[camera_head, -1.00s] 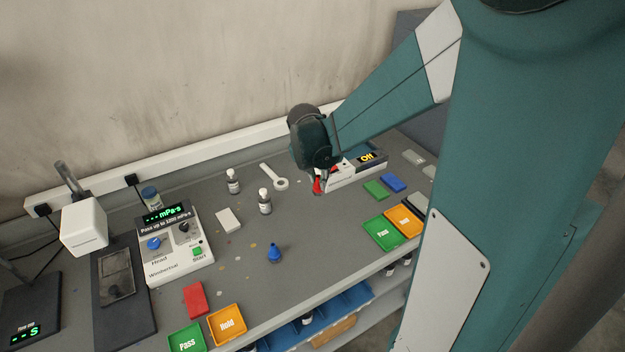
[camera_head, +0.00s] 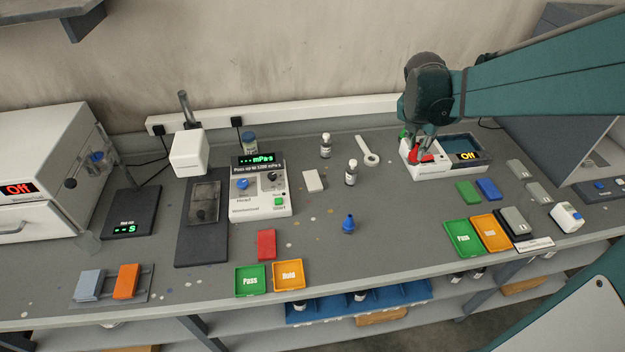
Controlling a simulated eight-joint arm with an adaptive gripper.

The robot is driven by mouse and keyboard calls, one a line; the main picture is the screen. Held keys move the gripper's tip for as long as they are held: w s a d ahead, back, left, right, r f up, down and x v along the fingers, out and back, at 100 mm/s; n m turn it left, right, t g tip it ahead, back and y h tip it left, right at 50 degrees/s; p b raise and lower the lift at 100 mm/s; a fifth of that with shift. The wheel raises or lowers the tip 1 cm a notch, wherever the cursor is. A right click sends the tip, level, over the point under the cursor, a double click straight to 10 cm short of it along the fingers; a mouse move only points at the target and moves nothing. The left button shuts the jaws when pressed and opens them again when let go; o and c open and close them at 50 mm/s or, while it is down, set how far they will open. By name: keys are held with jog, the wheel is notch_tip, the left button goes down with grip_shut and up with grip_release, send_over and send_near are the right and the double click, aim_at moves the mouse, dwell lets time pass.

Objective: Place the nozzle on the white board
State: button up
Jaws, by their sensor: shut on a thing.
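A small blue nozzle-shaped piece (camera_head: 348,225) stands upright on the grey bench, in front of two white bottles. A small white flat board (camera_head: 314,181) lies on the bench to the right of the viscosity meter. My gripper (camera_head: 424,155) is far to the right of and behind the blue piece, at the left part of a white device (camera_head: 445,170) reading "Off". It is shut on a small red thing (camera_head: 426,153), mostly hidden by the fingers. I cannot tell whether the red thing is loose or part of the device.
The viscosity meter (camera_head: 260,190) stands left of the white board. Pass and Hold trays (camera_head: 288,275) line the front edge. The bench around the blue piece is clear.

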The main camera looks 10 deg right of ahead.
jog(key=w+a+p, duration=0.3)
jog(key=w+a, duration=0.4)
jog(key=a, duration=0.6)
jog(key=n+p, duration=0.1)
jog(key=p, duration=0.2)
send_over(313, 179)
notch_tip(313, 179, down, 4)
jog(key=r, duration=0.1)
jog(key=shift+s+a+f, duration=0.1)
jog(key=shift+a+f, duration=0.05)
jog(key=shift+f, duration=0.9)
jog(key=shift+f, duration=0.1)
jog(key=shift+f, duration=2.85)
jog(key=shift+f, duration=2.1)
jog(key=shift+f+b, duration=0.15)
jog(key=shift+b, duration=0.2)
